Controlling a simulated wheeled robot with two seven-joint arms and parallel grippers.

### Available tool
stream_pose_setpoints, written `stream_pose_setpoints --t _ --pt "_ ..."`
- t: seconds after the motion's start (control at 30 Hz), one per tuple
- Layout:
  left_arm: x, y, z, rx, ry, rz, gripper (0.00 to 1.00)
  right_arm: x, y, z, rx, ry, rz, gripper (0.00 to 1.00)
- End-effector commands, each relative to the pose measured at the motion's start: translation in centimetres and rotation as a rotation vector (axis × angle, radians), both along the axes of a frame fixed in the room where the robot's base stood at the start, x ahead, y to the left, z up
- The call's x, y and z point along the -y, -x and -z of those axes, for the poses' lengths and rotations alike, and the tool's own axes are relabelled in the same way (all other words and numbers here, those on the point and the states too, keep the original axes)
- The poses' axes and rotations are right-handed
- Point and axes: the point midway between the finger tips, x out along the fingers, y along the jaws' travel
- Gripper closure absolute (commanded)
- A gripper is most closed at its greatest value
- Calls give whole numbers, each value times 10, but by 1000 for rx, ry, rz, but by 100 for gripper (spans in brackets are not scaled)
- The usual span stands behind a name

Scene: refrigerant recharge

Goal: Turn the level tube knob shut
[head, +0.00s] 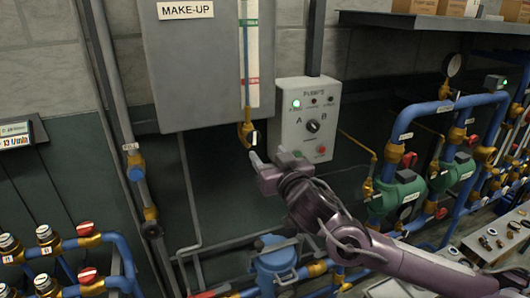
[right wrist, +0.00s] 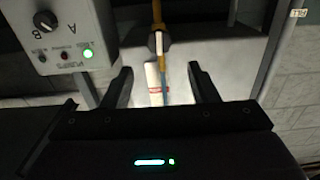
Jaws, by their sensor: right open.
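The level tube (head: 246,50) runs down the front of the grey MAKE-UP tank (head: 190,70), over a white scale with green and red marks. At its lower end is a brass fitting with a small dark and pale knob (head: 254,138). My right gripper (head: 268,158) is open and empty, just below and to the right of the knob in the head view. In the right wrist view, which is upside down, the knob (right wrist: 158,43) shows beyond the two spread fingers (right wrist: 160,70), roughly midway between them and apart from both. My left gripper is out of view.
The PUMPS panel (head: 307,120), with a lit green lamp and a black selector, is close to the right of the knob. Blue pipes with green pumps (head: 397,193) stand at the right. A blue vessel (head: 275,262) is below my right arm.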

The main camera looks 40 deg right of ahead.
Motion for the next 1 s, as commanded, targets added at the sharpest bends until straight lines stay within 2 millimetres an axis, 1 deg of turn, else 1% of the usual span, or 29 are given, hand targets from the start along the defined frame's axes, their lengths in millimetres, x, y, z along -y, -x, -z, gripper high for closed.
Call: stream_pose_setpoints --t 0.17,0.5,0.83,0.87,1.0 --pt "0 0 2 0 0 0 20 4 -15 0 0 4 2 46" --pt "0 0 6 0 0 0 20 15 -55 0 0 1 5 46" --pt "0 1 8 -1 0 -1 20 23 -88 1 -3 -1 5 46" --pt "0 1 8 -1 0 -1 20 22 -88 2 -5 0 4 49" --pt "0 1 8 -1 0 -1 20 22 -87 2 -6 1 4 67"
